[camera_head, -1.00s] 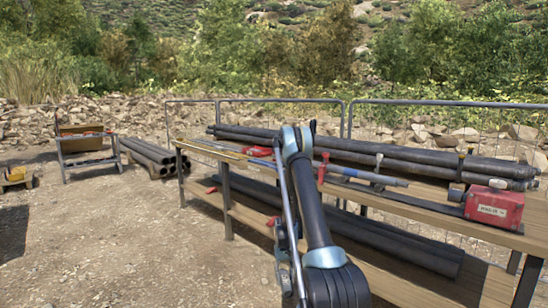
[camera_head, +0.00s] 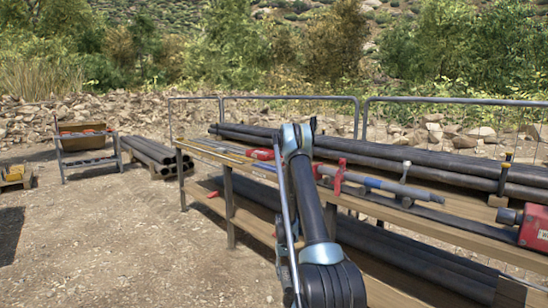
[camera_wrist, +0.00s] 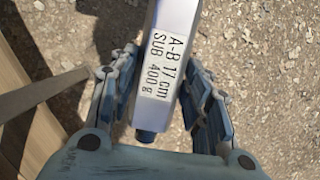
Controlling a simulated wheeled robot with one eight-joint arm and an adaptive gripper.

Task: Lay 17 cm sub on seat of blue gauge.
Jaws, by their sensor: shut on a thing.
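The 17 cm sub (camera_wrist: 165,65) is a grey, flat-sided bar with a white label reading "A-B 17 cm SUB 400 g" and a dark blue end. My gripper (camera_wrist: 158,72) is shut on it, with a finger on each side, above gravel ground. In the head view my arm hides the gripper and sub. A long bar with a blue band (camera_head: 378,184), apparently the blue gauge, lies along the bench beside a red upright fitting (camera_head: 340,176). Its seat cannot be made out.
The wooden bench (camera_head: 205,188) carries long dark pipes (camera_head: 400,160) at the back and a red box (camera_head: 534,224) at right. More pipes lie on its lower shelf. A small rack (camera_head: 88,143) and stacked pipes (camera_head: 150,150) stand left. Open gravel lies in front.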

